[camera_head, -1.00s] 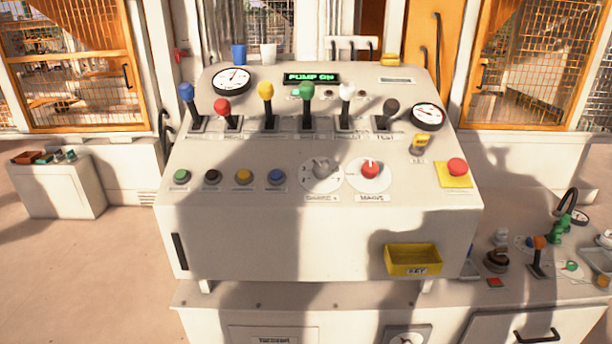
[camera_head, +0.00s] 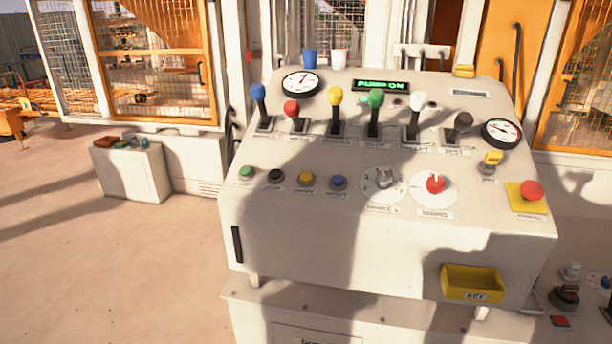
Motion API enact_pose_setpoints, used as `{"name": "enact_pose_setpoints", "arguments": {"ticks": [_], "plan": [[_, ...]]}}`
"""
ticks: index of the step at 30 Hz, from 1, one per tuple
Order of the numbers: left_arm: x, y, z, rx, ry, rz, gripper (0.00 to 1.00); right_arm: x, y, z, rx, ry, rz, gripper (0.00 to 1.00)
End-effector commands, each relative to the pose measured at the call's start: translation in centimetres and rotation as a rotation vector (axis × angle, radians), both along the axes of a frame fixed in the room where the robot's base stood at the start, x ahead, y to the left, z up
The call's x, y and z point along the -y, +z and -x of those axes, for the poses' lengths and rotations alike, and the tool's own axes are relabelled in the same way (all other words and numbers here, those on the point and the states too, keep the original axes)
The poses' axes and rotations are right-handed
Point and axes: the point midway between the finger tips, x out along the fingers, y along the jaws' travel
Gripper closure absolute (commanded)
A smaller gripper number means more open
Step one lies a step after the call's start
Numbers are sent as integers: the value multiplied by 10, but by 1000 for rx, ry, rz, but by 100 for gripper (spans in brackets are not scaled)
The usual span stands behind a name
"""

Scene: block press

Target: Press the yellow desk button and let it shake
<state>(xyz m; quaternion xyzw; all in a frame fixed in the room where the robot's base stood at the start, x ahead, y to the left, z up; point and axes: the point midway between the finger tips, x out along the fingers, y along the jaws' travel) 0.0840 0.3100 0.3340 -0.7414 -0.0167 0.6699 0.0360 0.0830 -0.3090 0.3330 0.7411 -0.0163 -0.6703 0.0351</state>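The yellow desk button (camera_head: 305,178) sits in a row on the sloped top of the white control desk (camera_head: 300,235). To its left are a black button (camera_head: 275,175) and a green button (camera_head: 246,172). To its right is a blue button (camera_head: 338,182). Neither of my grippers shows in the head view, so nothing of mine is seen at the button. Shadows fall across the desk.
Several levers with coloured knobs, including a yellow one (camera_head: 335,96), stand behind the buttons. Two dials (camera_head: 383,180), a red emergency button (camera_head: 531,191) and a yellow key tray (camera_head: 472,283) are to the right. Open floor (camera_head: 100,260) lies left of the desk.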

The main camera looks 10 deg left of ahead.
Motion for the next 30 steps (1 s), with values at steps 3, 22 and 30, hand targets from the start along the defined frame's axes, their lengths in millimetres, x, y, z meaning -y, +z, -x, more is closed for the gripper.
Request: {"name": "enact_pose_setpoints", "arguments": {"ticks": [3,22,30], "plan": [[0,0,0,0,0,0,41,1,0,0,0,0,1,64],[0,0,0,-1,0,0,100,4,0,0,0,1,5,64],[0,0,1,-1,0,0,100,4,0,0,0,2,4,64]]}}
